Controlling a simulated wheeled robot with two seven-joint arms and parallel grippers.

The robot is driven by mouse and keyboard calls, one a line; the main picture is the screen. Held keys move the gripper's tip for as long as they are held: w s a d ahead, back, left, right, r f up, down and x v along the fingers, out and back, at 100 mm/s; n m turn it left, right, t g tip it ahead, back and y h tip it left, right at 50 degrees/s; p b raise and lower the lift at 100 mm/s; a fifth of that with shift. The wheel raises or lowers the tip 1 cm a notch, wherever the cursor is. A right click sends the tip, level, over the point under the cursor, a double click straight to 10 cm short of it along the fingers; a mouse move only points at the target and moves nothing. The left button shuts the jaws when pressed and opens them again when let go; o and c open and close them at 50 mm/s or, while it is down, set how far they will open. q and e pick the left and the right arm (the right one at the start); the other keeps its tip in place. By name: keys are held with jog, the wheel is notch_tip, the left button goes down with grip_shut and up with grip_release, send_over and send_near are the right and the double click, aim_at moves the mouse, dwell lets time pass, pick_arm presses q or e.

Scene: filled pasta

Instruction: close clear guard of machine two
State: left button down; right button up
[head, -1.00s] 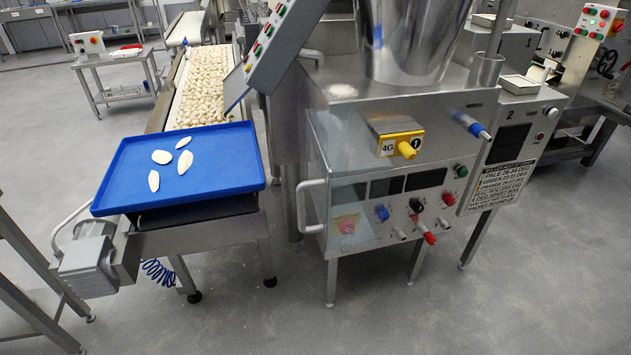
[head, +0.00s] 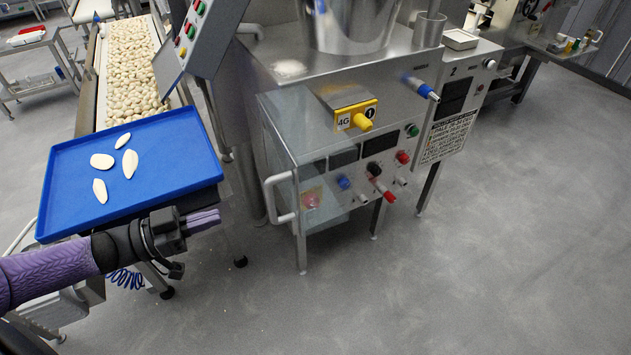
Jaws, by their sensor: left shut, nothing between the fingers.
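The steel machine (head: 400,125) in the middle has a small "2" on its right-hand panel. A clear guard (head: 278,135) with a pale bar handle (head: 280,197) is at the left of its control front. I cannot tell how far the guard stands open. My left gripper (head: 218,217) is shut and empty, in front of the blue tray and left of the handle, apart from it in the picture. My right gripper is not in view.
A blue tray (head: 190,160) with several flat pale pieces sits at the end of a conveyor (head: 100,90) on the left. A slanted button panel (head: 205,35) overhangs beside the machine. Knobs and a yellow block (head: 352,115) jut from the front. Open floor (head: 480,270) lies at right.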

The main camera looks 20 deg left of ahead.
aim_at(299, 192)
pick_arm(q)
jog(key=b+x, duration=0.2)
jog(key=x, duration=1.1)
jog(key=shift+d+f+b, duration=0.1)
jog(key=shift+b, duration=0.3)
jog(key=shift+w+d, duration=0.15)
jog(key=shift+w, duration=0.05)
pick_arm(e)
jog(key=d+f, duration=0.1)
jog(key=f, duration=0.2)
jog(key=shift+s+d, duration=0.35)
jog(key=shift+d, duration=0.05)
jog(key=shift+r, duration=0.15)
